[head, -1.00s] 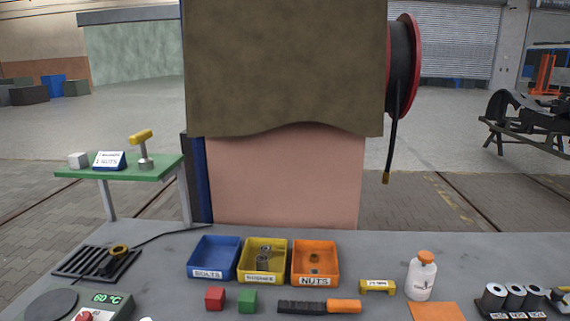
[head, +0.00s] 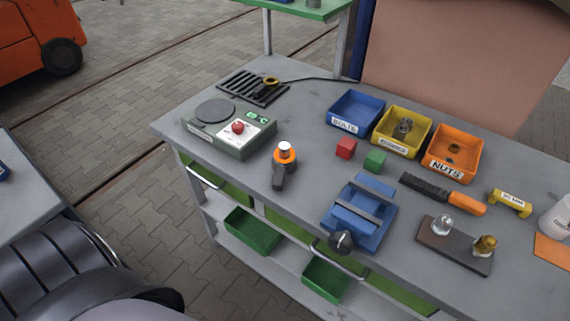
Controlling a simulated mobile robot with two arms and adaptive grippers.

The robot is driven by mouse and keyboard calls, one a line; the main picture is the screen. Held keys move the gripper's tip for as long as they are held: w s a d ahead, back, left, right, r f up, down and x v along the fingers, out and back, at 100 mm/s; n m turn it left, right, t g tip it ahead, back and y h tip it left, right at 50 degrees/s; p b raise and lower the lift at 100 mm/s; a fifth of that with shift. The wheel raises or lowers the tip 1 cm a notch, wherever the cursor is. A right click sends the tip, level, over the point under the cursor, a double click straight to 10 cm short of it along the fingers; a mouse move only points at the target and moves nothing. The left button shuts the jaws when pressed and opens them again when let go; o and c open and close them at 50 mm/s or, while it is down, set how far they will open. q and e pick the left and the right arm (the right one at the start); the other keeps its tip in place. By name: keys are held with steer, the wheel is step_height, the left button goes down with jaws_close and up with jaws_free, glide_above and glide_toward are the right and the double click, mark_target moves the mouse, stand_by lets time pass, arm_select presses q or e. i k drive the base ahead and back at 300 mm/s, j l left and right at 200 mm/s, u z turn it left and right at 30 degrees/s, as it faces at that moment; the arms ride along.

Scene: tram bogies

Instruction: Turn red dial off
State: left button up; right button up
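The red dial (head: 238,127) sits on the white front panel of a green hotplate device (head: 228,145) at the left end of the grey workbench. A round dark plate (head: 215,111) is on the device's top, and a small green display (head: 259,115) is beside the dial. The display's digits are too small to read now. Nothing touches the dial. Neither of my grippers is in view.
A blue vise (head: 360,213), red block (head: 346,148), green block (head: 375,161) and bins (head: 354,112) are farther right. Green trays (head: 252,232) sit below.

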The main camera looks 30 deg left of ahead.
mark_target(238, 127)
steer(key=u, duration=1.35)
steer(key=i, duration=0.05)
